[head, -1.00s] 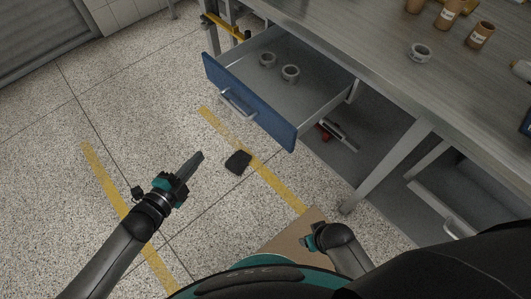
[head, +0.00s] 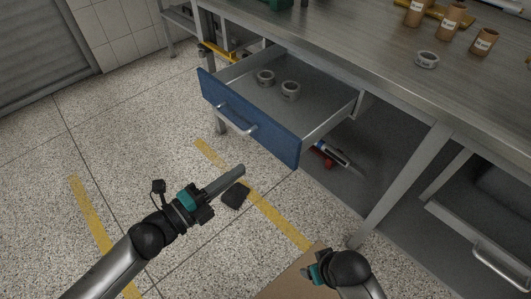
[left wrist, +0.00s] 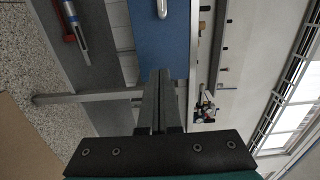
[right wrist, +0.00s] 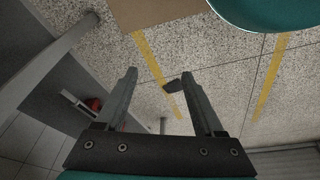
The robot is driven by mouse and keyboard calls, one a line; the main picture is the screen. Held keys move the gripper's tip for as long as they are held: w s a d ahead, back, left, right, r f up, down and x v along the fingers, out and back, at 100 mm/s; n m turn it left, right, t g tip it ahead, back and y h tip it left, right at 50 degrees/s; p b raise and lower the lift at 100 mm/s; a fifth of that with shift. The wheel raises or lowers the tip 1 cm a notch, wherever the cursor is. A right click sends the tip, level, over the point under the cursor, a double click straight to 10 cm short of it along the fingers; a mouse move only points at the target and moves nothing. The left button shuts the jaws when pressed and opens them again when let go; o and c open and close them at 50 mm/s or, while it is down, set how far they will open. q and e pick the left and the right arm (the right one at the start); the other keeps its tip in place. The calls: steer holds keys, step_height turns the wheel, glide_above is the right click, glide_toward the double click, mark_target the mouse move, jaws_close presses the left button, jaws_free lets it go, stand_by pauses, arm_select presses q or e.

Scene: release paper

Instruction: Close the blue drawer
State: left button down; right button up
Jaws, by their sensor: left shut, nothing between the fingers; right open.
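The blue drawer (head: 247,117) stands pulled out from under the grey workbench, with its silver handle (head: 236,120) on the front. Two grey tape rolls (head: 265,78) lie inside it. My left gripper (head: 241,170) is shut and empty, in front of and below the drawer front, apart from it in the head view. In the left wrist view the blue front (left wrist: 160,45) shows beyond the shut fingers (left wrist: 160,75). My right gripper (right wrist: 158,78) is open and empty, pointing at the floor; in the head view it is low, near the cardboard.
Jars (head: 452,20) and a tape roll (head: 427,60) stand on the bench top. A bench leg (head: 405,182) and a second, grey drawer (head: 480,215) are at the right. A dark object (head: 235,196) lies on the floor.

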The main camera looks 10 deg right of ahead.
mark_target(276, 144)
arm_select(q)
steer(key=b+x, duration=0.2)
steer(key=x, duration=0.6)
steer(key=shift+w+d+f, duration=0.1)
steer(key=shift+w+d, duration=0.3)
steer(key=shift+d, duration=0.1)
arm_select(e)
steer(key=shift+t, duration=0.5)
steer(key=shift+w+a+r, duration=0.1)
steer(key=shift+w+r, duration=0.15)
steer(key=shift+r, duration=0.65)
steer(key=shift+w+d+r, duration=0.1)
steer(key=shift+w+r, duration=0.1)
steer(key=shift+r, duration=0.7)
steer(key=shift+w+a+r, duration=0.1)
steer(key=shift+w+r, duration=0.15)
steer(key=shift+r, duration=0.65)
